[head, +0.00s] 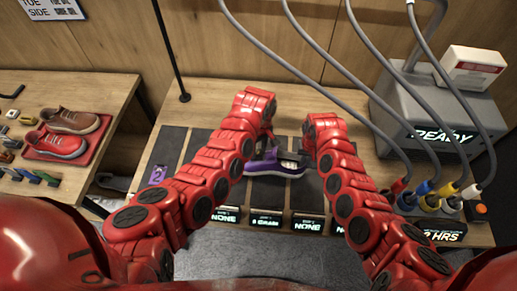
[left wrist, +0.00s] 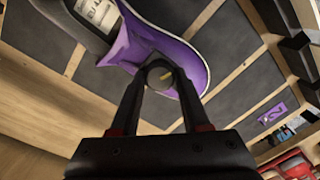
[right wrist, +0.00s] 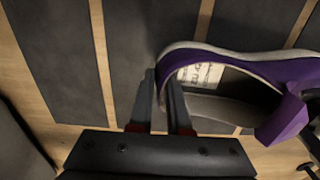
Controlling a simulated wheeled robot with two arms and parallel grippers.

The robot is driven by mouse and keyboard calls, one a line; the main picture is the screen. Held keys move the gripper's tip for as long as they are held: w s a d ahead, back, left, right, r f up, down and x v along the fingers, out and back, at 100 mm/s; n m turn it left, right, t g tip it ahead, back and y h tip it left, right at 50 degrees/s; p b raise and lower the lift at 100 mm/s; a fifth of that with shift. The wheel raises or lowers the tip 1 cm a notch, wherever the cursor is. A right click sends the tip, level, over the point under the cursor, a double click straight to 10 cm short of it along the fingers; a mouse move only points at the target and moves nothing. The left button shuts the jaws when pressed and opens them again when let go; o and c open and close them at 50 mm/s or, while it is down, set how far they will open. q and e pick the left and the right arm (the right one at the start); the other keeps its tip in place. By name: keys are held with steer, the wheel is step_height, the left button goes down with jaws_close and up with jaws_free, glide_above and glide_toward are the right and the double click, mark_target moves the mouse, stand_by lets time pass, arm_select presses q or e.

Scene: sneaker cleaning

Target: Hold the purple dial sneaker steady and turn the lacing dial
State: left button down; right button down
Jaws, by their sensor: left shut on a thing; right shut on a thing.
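The purple dial sneaker (head: 275,170) lies on a dark mat strip in the middle of the table, between my two grippers. In the left wrist view its purple side (left wrist: 198,62) and a pale printed insole show. The right wrist view shows the purple upper (right wrist: 285,115) and the insole. In the head view my arms partly hide both fingertips.
Small displays (head: 265,222) line the table's front edge. A grey machine (head: 425,115) reading READY stands at the right, with cables and coloured plugs. A purple tag (head: 158,175) lies at the left. A side shelf holds red and brown shoes (head: 58,145) on a tray.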

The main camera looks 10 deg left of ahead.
arm_select(q)
steer(key=m, duration=0.4)
steer(key=shift+m, duration=0.3)
steer(key=m, duration=0.5)
steer(key=shift+d+y, duration=0.1)
steer(key=shift+y, duration=0.2)
steer(key=m, duration=0.4)
steer(key=shift+m, duration=0.5)
steer(key=m, duration=0.3)
steer(key=shift+y, duration=0.3)
steer(key=shift+d+m, duration=0.1)
steer(key=shift+m, duration=1.1)
